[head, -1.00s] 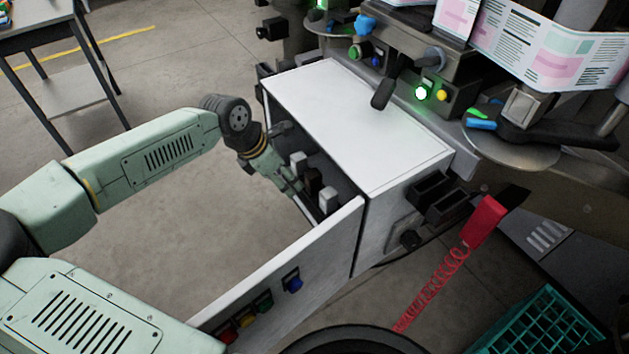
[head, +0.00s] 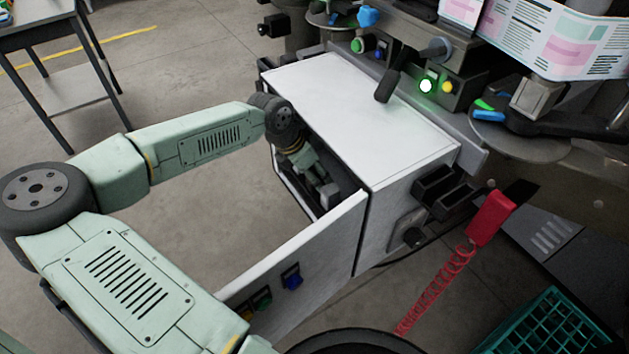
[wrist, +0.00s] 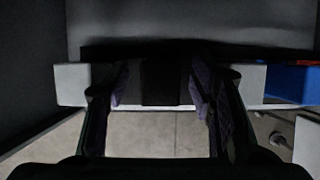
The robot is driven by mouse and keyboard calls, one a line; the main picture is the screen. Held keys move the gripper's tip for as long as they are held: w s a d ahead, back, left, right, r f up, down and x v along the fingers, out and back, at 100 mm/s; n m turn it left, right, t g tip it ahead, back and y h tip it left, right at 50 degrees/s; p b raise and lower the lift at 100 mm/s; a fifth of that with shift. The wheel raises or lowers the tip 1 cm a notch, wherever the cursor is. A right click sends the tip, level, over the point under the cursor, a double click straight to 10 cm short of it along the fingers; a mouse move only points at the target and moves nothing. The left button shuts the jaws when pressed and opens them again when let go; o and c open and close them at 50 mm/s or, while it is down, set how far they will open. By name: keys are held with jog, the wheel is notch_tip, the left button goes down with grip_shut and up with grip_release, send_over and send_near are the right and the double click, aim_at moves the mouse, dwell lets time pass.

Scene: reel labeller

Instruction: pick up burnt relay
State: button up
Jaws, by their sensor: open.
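The burnt relay (wrist: 165,82) is a dark block at the middle of the wrist view, in a row with a pale relay on its left (wrist: 71,84) and another on its right (wrist: 252,84). My gripper (wrist: 159,88) is open, with one finger on each side of the dark relay; I cannot tell whether they touch it. In the head view my gripper (head: 318,176) reaches into the open cabinet (head: 365,110) and hides the burnt relay. One pale relay (head: 329,194) shows just below it.
The cabinet's open door (head: 310,255), with coloured buttons, stands out toward the front. The cabinet's white top is close beside my wrist. A red handset (head: 490,218) on a coiled cord hangs at right, above a green crate (head: 540,320). A blue part (wrist: 290,82) sits right of the relays.

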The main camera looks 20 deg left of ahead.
grip_shut()
dwell(0.5)
